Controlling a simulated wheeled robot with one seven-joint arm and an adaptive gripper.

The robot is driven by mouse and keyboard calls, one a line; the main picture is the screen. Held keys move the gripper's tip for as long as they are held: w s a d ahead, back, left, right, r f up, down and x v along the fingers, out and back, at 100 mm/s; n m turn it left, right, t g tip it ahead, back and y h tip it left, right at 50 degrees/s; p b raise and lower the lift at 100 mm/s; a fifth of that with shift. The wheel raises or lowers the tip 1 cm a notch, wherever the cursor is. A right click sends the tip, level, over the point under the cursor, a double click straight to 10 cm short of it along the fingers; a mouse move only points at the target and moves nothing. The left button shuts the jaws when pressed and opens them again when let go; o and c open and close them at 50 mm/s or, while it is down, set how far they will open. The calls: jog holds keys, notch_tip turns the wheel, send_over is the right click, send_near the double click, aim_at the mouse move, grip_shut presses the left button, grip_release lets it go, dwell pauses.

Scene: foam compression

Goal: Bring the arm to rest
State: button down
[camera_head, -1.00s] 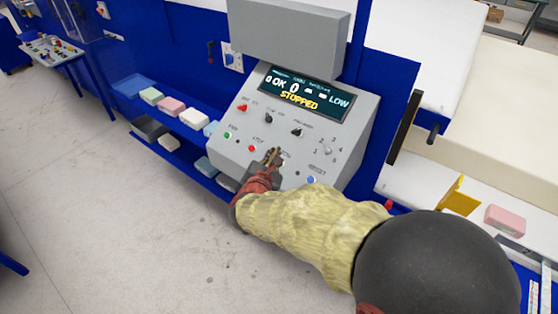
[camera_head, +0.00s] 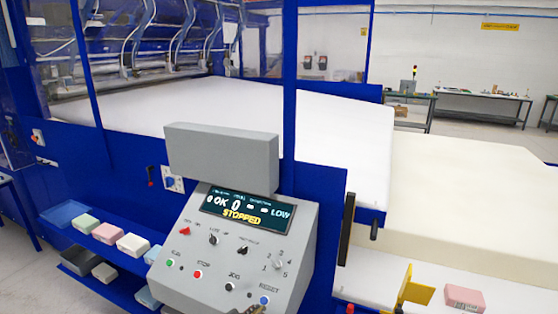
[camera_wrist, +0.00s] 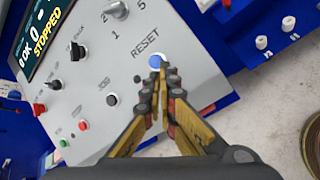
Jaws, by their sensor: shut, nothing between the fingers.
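My gripper (camera_wrist: 157,78) is shut and empty in the wrist view. Its fingertips point at the grey control panel and lie just below the blue RESET button (camera_wrist: 155,61) in the picture. I cannot tell whether they touch the panel. In the head view, my arm is almost wholly out of the picture; only a small dark piece shows at the bottom edge, in front of the panel. The control panel (camera_head: 190,256) shows OK, 0, LOW and STOPPED on its screen (camera_head: 240,211). The blue button (camera_head: 264,300) also shows there.
A blue shelf (camera_head: 62,214) left of the panel holds several coloured foam blocks. A pink block (camera_head: 464,298) and a yellow bracket (camera_head: 419,288) are at the lower right. A large cream foam slab (camera_head: 460,190) lies behind them. Bare floor (camera_wrist: 270,105) shows beside the panel.

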jog(key=s+d+r+m+g+y+b, duration=0.1)
jog(key=s+d+r+m+g, duration=0.2)
jog(key=s+d+m+g, duration=0.95)
jog(key=s+d+r+m+t+y+b, duration=0.1)
jog(key=s+d+r+m+t+y, duration=0.1)
jog(key=s+d+r+m+t, duration=0.5)
jog(key=shift+s+d+m+b, duration=0.4)
jog(key=shift+s+d+m, duration=1.85)
jog(key=shift+d, duration=1.05)
jog(key=c, duration=2.6)
grip_release()
jog(key=shift+w+r, duration=0.1)
jog(key=shift+w, duration=0.1)
